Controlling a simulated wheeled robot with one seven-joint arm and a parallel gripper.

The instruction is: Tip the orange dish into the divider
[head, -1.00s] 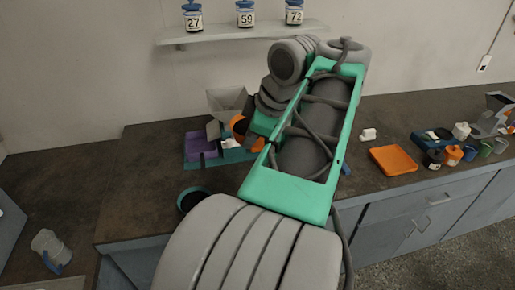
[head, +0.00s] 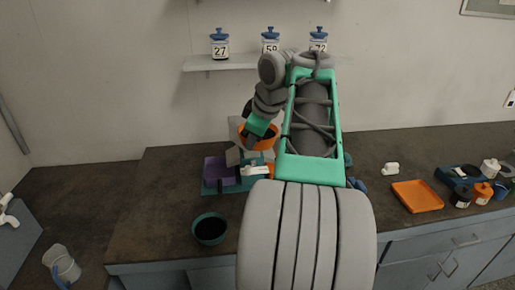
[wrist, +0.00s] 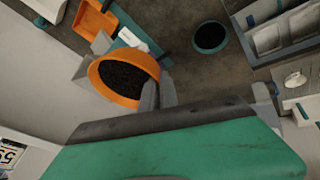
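The orange dish (head: 270,143) is held up at the divider in the head view. In the wrist view the dish (wrist: 108,91) has dark grains inside. My gripper (wrist: 157,95) has its grey fingers at the dish's rim and seems shut on it. The divider has a grey hopper (head: 234,127), partly hidden behind the dish, a purple pan (head: 216,169) at left and an orange pan (head: 269,171) at right, on a teal base. The orange pan (wrist: 92,20) also shows in the wrist view. Whether the dish is over the hopper opening is unclear.
A teal bowl with a dark inside (head: 209,229) stands on the bench in front of the divider. An orange tray (head: 417,196) and several small containers are at right. A shelf (head: 225,63) with numbered jars is on the wall behind.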

